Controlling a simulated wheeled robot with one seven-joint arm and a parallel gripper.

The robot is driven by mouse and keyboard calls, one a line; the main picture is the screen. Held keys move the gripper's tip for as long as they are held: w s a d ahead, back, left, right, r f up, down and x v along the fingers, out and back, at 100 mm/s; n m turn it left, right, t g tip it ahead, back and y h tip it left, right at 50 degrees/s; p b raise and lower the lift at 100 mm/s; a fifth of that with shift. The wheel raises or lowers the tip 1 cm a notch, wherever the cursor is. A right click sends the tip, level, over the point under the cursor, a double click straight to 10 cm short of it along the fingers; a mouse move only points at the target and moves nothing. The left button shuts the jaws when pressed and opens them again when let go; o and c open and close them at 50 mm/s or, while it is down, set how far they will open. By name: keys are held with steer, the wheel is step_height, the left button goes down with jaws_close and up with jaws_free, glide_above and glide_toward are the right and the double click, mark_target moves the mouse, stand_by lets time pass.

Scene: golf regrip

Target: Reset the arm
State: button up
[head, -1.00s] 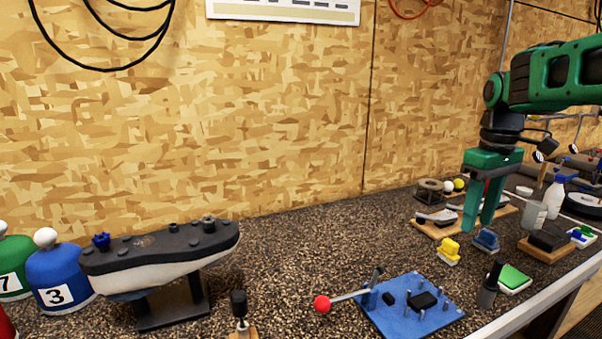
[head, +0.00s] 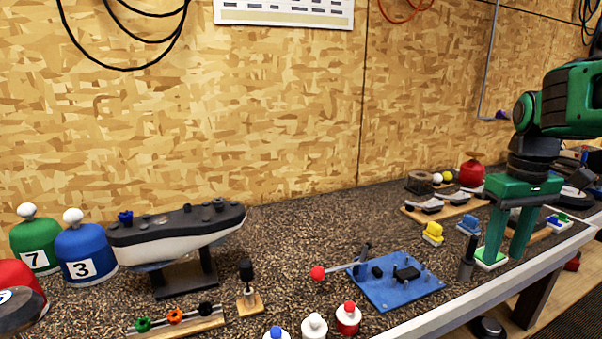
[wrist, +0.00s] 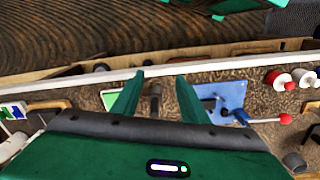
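My green gripper (head: 508,240) is on the right in the head view, pointing down over the bench near its front edge. Its two fingers are apart with nothing seen between them. In the wrist view the two fingers (wrist: 160,84) also stand apart, above the bench's pale front edge. A green-topped white pad (head: 490,258) lies behind or below the fingers in the head view; I cannot tell if they touch it.
A blue board (head: 395,292) with a red-knobbed lever (head: 318,273) sits mid-bench. A dark upright cylinder (head: 466,262) stands close to my gripper.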

steer(key=s+f+m, duration=0.4)
steer(key=s+f, duration=0.1)
steer(key=s, duration=0.4)
steer(key=s+d+f+m, duration=0.1)
steer(key=s+f+m, duration=0.2)
steer(key=s, duration=0.7)
step_height(320, 180, down, 2)
steer(key=shift+s+d+f+m, duration=0.15)
steer(key=shift+s+f+m, duration=0.05)
steer(key=shift+m, duration=0.2)
steer(key=shift+w+f, duration=0.2)
steer(key=shift+w, duration=0.45)
